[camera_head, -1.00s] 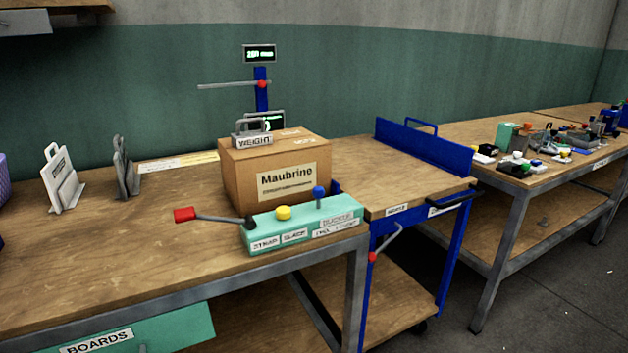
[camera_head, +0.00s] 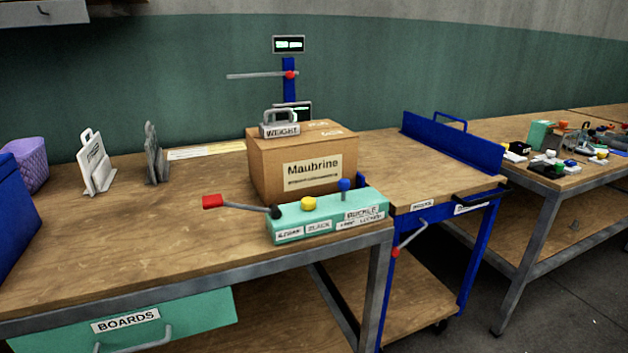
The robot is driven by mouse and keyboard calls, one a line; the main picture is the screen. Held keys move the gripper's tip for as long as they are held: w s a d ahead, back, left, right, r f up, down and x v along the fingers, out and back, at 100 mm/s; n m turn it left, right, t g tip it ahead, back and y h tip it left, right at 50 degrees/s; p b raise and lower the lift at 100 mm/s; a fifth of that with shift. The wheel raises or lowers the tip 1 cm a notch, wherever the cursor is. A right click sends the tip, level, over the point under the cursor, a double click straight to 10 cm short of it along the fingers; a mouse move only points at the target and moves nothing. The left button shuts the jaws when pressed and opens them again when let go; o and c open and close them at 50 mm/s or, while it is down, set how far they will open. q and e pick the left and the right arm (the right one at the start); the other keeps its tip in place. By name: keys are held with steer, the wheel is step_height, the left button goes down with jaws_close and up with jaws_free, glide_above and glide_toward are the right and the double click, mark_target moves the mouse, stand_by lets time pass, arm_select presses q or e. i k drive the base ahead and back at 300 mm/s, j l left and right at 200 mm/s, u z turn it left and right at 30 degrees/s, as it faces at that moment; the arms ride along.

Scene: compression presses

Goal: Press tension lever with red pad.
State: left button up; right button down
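The tension lever is a grey rod with a red pad (camera_head: 212,201) at its left end. It sticks out to the left from a dark pivot on the green control box (camera_head: 300,223) at the bench's front right. The rod lies nearly level, a little above the bench top. The box also carries a yellow knob (camera_head: 308,203) and a blue-topped lever (camera_head: 344,185) standing upright. Neither of my grippers shows in this view.
A cardboard box (camera_head: 270,180) marked Maubrine stands behind the control box, with a grey weight (camera_head: 281,127) on top. A blue-framed cart (camera_head: 455,150) adjoins the bench's right end. Bench top (camera_head: 120,235) left of the red pad is clear.

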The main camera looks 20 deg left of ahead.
mark_target(215, 201)
steer(key=i+l+u, duration=0.15)
steer(key=u, duration=0.25)
steer(key=i+l+u, duration=0.2)
steer(key=u, duration=0.25)
steer(key=i, duration=0.1)
